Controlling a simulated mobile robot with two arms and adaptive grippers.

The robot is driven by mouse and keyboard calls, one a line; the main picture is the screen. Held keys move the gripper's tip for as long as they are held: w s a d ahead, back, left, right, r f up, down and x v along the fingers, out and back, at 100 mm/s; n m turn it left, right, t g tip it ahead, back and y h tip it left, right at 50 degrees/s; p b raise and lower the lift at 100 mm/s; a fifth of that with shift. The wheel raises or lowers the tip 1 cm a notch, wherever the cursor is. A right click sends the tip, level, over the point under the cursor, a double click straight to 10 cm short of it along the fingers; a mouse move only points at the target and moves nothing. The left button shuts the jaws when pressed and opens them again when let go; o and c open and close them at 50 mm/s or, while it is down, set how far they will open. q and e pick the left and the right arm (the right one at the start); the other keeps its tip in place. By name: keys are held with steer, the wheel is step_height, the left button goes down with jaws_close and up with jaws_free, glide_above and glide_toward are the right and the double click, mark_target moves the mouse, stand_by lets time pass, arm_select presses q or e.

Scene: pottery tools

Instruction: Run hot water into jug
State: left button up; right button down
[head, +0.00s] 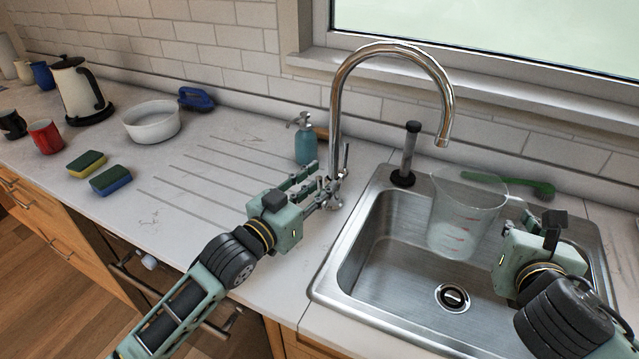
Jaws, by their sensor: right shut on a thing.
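A clear measuring jug (462,222) with red marks is held upright over the sink, its mouth below and slightly right of the tap spout. My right gripper (508,226) is shut on the jug at its right side; the handle and fingertips are largely hidden. The chrome tap (337,110) arches over the sink, with its spout end (442,140) above the jug. No water stream shows. A slim tap lever (345,158) stands at the tap's base. My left gripper (322,184) is beside the tap base, fingers apart; contact with the tap is unclear.
The steel sink (375,255) has a drain (452,297). A teal soap bottle (305,140) stands close behind my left gripper. Sponges, bowl, kettle and mugs are further left.

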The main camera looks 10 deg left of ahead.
arm_select(q)
steer(key=shift+w+d, duration=0.2)
steer(key=shift+w, duration=0.15)
steer(key=shift+c, duration=0.2)
jaws_close()
